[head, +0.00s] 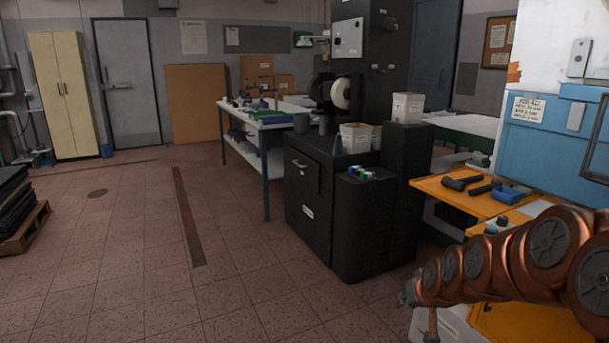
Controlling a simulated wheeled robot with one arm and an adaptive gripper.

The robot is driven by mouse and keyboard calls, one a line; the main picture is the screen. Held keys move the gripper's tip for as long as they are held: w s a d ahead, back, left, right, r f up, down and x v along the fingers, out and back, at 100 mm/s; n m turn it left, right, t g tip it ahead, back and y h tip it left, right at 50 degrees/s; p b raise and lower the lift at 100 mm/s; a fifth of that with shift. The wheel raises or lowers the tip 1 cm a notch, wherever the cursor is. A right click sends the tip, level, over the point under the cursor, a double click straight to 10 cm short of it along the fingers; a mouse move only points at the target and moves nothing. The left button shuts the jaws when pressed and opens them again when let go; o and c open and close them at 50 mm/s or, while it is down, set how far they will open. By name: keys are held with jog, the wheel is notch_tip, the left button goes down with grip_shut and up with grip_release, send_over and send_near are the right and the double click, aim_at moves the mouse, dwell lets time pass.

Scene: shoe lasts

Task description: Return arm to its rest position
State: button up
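My copper-coloured arm (485,262) reaches in from the right edge at the lower right, in front of an orange-topped bench. Its links run leftward and get smaller toward the far end. What looks like my gripper (410,292) is at that left end, small, dark and partly hidden by the arm. I cannot make out its fingers or whether it holds anything. The arm end is over or beside the bench's front side; the exact gap cannot be told.
The orange bench (428,186) carries dark hand tools (462,183) and a blue item (505,195). A blue machine (545,140) stands behind it. A pallet (25,228) is at far left. The tiled floor (130,260) is open.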

jog(key=s+a+r+g+p, duration=0.2)
jog(key=s+r+p, duration=0.3)
jog(key=s, duration=0.7)
jog(key=s+a+r+g+p, duration=0.1)
jog(key=s+r+g+p, duration=0.3)
jog(key=s, duration=0.9)
jog(key=s+a+r+g+p, duration=0.2)
jog(key=s+r+p, duration=0.4)
jog(key=s+r, duration=0.3)
jog(key=shift+s+a+g+h+p, duration=0.4)
jog(key=shift+s+g, duration=0.2)
jog(key=shift+s, duration=1.4)
